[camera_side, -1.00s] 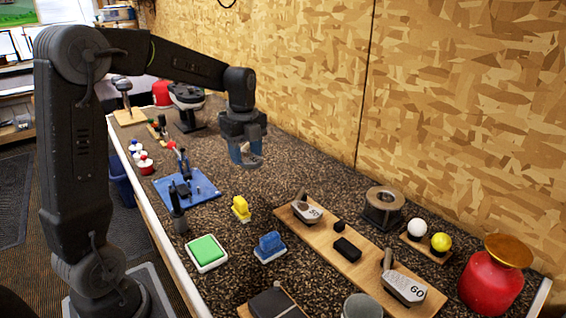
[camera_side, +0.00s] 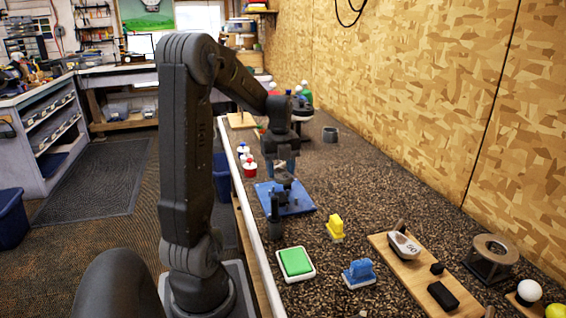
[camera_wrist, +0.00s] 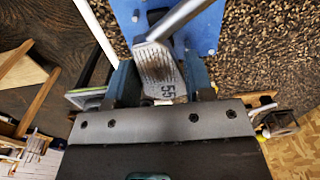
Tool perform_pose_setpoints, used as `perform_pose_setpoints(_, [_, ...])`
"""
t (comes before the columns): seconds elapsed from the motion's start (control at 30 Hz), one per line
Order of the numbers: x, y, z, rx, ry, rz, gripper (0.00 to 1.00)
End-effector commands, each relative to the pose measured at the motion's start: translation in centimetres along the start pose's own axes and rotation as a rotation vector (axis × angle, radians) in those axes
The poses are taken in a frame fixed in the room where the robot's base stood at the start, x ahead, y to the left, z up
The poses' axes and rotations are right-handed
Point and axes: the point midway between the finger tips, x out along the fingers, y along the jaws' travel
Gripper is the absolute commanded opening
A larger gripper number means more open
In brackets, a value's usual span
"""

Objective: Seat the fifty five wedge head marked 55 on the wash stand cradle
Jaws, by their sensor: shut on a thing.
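The wedge head (camera_wrist: 157,66) marked 55 is pale grey metal with grooves on its face. It sits between the blue fingers of my gripper (camera_wrist: 160,80), which is shut on it, and a shaft stub runs up to the right. In the side view my gripper (camera_side: 281,166) is over the blue base plate (camera_side: 303,207). The plate carries a small dark fixture and pegs, and also shows at the top of the wrist view (camera_wrist: 210,38). I cannot tell for sure whether this is the wash stand, or whether the head touches it.
A green-topped pad (camera_side: 295,263), a yellow block (camera_side: 336,226) and a blue block (camera_side: 358,273) stand nearer the camera. A wooden board (camera_side: 420,275) holds a head marked 50 (camera_side: 404,244).

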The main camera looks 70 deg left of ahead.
Motion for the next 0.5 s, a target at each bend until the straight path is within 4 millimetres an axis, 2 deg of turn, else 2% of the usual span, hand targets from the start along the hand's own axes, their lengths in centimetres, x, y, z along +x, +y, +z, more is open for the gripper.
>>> perform_pose_setpoints(0.5, [4.5,0.0,0.0,0.000,0.002,0.001,0.24])
